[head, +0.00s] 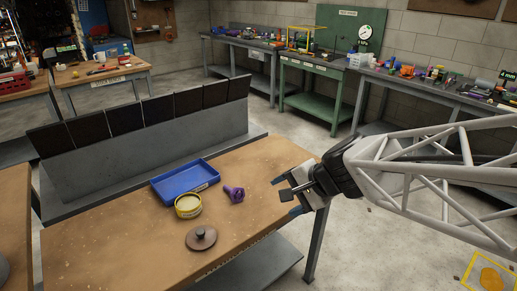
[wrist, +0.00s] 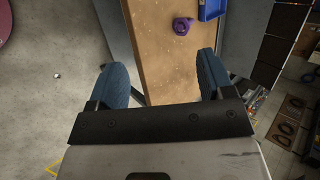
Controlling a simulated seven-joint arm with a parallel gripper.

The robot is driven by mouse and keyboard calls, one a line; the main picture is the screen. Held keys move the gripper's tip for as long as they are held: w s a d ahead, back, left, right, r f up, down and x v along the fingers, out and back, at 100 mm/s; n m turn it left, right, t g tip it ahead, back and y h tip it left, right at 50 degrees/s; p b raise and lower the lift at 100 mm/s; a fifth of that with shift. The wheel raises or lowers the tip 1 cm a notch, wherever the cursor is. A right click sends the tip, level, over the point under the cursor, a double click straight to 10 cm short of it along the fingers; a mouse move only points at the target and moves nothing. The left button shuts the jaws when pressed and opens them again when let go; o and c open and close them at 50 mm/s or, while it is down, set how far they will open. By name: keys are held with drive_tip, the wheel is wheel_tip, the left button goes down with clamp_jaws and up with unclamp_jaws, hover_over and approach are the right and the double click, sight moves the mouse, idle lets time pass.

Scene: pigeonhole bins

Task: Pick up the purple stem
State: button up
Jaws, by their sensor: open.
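The purple stem (head: 234,194) lies on the wooden table (head: 270,160), just right of a yellow round tin. It also shows at the top of the wrist view (wrist: 183,26), beyond my fingertips. My gripper (head: 284,195) is open and empty at the table's right edge, to the right of the stem and apart from it. In the wrist view the two blue fingers of my gripper (wrist: 162,72) are spread wide, with the table edge between them.
A blue tray (head: 186,181) lies behind the yellow tin (head: 188,205). A brown round lid with a knob (head: 201,238) lies in front of them. A row of dark-topped bins (head: 150,150) stands behind the table. The tabletop between stem and gripper is clear.

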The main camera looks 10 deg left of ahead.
drive_tip(key=w+a+f+m+t+y, duration=0.3)
drive_tip(key=w+a+f+m, duration=0.4)
drive_tip(key=w, duration=0.3)
drive_tip(key=w+a+f+m+t, duration=0.2)
drive_tip(key=w+a+f+m, duration=0.2)
drive_tip(key=w+f+m, duration=0.15)
drive_tip(key=m+t+h, duration=0.1)
drive_tip(key=m+h, duration=0.1)
drive_tip(key=m, duration=0.3)
approach(238, 194)
drive_tip(key=x, duration=0.2)
drive_tip(key=shift+w+a+f, duration=0.1)
drive_tip(key=shift+a+f, duration=0.05)
drive_tip(key=shift+f, duration=0.2)
drive_tip(key=shift+x, duration=1.3)
drive_tip(key=shift+a, duration=0.1)
drive_tip(key=shift+r+x, duration=0.15)
drive_tip(key=shift+x, duration=1.15)
drive_tip(key=shift+r+x, duration=0.15)
drive_tip(key=shift+x, duration=1.1)
drive_tip(key=shift+w, duration=0.1)
drive_tip(key=c, duration=0.8)
